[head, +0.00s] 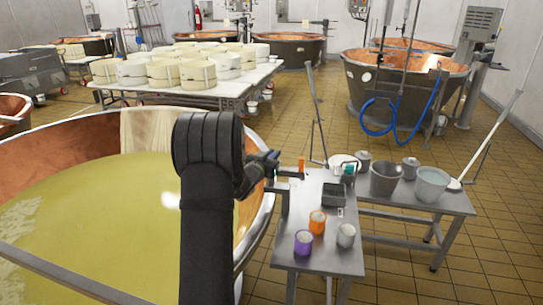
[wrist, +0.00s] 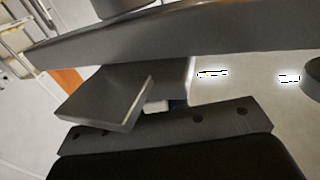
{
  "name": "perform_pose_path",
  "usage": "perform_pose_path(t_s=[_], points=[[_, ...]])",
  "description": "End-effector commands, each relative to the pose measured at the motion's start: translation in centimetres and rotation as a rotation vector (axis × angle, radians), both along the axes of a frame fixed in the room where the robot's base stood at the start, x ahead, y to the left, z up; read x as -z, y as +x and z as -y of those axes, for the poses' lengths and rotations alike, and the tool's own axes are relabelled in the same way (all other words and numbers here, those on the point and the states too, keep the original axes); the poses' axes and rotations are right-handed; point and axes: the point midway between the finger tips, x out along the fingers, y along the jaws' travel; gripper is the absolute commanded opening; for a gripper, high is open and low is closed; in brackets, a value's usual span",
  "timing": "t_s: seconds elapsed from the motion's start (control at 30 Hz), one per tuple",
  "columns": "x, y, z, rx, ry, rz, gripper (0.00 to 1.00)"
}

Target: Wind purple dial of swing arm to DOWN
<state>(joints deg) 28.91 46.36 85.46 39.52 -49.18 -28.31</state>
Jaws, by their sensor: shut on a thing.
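My gripper (head: 285,171) is beyond the dark arm, above the left edge of the small steel table. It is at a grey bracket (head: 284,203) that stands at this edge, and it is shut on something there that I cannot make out. In the wrist view, dark plate-like parts (wrist: 105,97) lie before the wrist, with a long dark bar (wrist: 180,32) across the top. A purple cup-shaped thing (head: 303,242) stands on the table, apart from the gripper.
The steel table (head: 318,262) also holds an orange cup (head: 317,222), a whitish cup (head: 346,235) and a dark tray (head: 334,194). A large copper vat (head: 262,208) of yellowish liquid is at the left. Buckets (head: 432,184) stand on a bench at the right.

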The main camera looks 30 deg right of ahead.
Motion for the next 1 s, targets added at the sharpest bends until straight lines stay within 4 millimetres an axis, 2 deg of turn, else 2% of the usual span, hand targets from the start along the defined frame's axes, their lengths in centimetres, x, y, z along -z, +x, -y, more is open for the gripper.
perform_pose_path(t_s=[0.5,1.0], points=[[0.07,-0.48,0.15,0.378,0.0,0.0,0.0],[0.02,-0.8,0.22,0.523,-0.001,-0.001,0.0]])
